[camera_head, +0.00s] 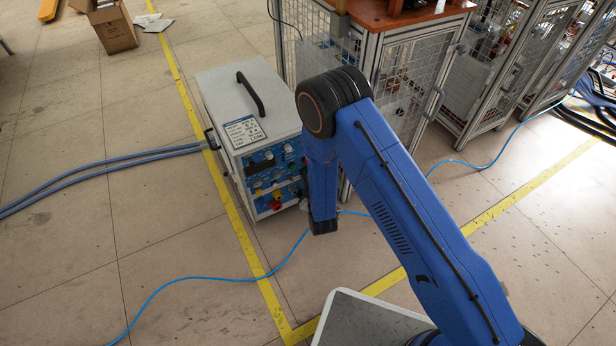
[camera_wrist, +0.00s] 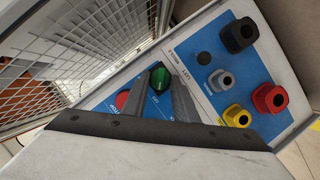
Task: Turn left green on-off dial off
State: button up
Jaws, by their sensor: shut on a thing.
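The green dial (camera_wrist: 160,77) is on the blue panel (camera_wrist: 204,42) of the induction heater, in the upper middle of the wrist view. My gripper (camera_wrist: 158,82) has its two grey fingers on either side of the dial and is shut on it. The fingers hide part of the dial and the panel around it. In the head view the heater (camera_head: 228,88) is a grey box with a black top handle and a blue front panel. My arm stands in front of its right side there, and the gripper's fingers cannot be made out.
Black, red (camera_wrist: 270,97) and yellow (camera_wrist: 237,115) connectors stick out of the panel beside my fingers. A red button (camera_wrist: 121,100) is on the other side. A wire-mesh cage (camera_head: 400,75) stands close behind the heater. A blue cable (camera_head: 190,279) crosses the floor.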

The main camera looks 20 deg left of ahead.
jog(key=o, duration=1)
jog(key=shift+a, duration=0.1)
jog(key=shift+s, duration=0.1)
jog(key=v, duration=1.7)
jog(key=shift+r, duration=0.1)
